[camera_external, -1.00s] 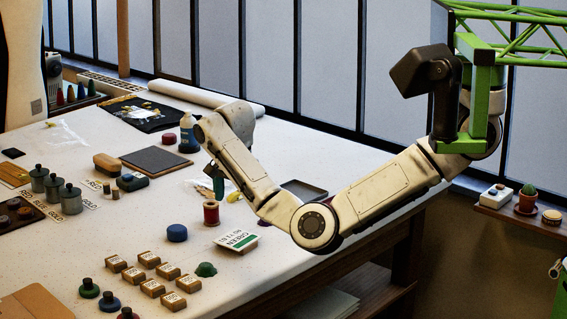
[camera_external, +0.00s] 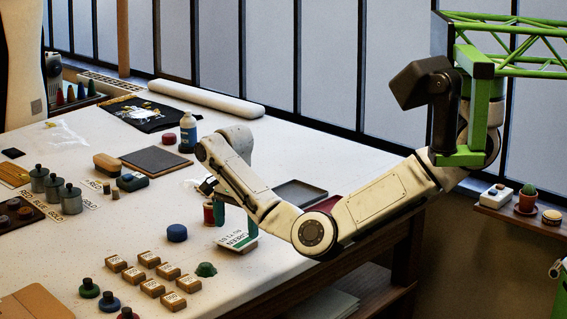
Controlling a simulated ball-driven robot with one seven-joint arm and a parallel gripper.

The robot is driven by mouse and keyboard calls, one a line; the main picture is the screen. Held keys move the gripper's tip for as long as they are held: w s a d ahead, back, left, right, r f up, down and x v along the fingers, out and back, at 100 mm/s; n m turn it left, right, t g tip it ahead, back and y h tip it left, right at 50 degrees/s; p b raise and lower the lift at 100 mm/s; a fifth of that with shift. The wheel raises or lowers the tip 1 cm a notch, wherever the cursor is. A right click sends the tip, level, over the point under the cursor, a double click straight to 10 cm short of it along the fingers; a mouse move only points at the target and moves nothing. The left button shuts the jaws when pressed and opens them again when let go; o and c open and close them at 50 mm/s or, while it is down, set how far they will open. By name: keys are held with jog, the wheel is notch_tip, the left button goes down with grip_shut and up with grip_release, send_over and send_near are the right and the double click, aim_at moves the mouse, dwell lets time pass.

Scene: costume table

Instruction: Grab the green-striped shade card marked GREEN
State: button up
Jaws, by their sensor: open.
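The shade card marked GREEN (camera_external: 230,241), white with a green stripe, lies flat near the table's front right edge. My gripper (camera_external: 236,224) points down just behind and above the card, with its teal fingers apart. The gripper is open and nothing shows between the fingers. The right finger overlaps the card's far right part in the picture. I cannot tell whether it touches the card.
A red spool (camera_external: 209,213) stands close to the left finger, partly hidden by it. A blue round pot (camera_external: 177,233) and a green lump (camera_external: 206,270) sit near the card. Several small labelled boxes (camera_external: 153,288) stand at the front. A dark tray (camera_external: 300,193) lies behind my arm.

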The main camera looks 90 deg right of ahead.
aim_at(237, 238)
notch_tip(237, 238, down, 4)
jog(key=shift+r, duration=0.2)
jog(key=shift+c, duration=0.4)
jog(key=c, duration=0.7)
